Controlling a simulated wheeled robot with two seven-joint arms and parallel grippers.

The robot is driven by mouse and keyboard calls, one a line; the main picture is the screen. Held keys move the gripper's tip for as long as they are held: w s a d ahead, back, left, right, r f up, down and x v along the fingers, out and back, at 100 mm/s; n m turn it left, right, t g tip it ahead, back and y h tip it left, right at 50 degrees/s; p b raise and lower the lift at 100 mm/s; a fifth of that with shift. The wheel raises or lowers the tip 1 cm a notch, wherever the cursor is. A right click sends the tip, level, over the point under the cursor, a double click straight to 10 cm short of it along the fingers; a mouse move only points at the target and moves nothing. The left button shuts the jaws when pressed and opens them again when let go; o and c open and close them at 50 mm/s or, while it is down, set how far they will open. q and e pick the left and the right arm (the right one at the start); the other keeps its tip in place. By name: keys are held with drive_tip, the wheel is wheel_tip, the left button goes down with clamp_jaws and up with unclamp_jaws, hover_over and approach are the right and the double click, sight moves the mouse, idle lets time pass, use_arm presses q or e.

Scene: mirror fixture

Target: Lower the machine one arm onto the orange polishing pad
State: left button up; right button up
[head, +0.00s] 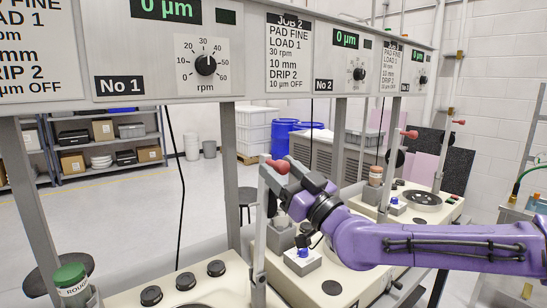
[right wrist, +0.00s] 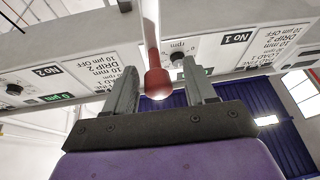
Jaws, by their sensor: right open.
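Machine one's arm (head: 261,215) is a grey bar standing raised and nearly upright, with a red knob (head: 278,166) at its top. My right gripper (head: 300,172) is at that knob. In the right wrist view, the red knob (right wrist: 156,80) lies between the two spread fingers of the right gripper (right wrist: 160,88), with a gap at each side. The gripper is open and not clamped on it. The orange polishing pad cannot be made out in either view. My left gripper is not in view.
Machine one's cream deck (head: 185,285) has several black knobs. A jar with a green lid (head: 70,275) stands at the lower left. The No 1 display panel (head: 160,50) hangs above on grey posts. Other machines with raised red-knobbed arms (head: 409,134) stand behind at the right.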

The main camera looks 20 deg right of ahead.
drive_tip(key=x, duration=0.2)
drive_tip(key=shift+w+d+r+p, duration=0.1)
drive_tip(key=shift+w+r+p, duration=0.1)
drive_tip(key=shift+w+p, duration=0.2)
drive_tip(key=shift+c, duration=0.3)
clamp_jaws()
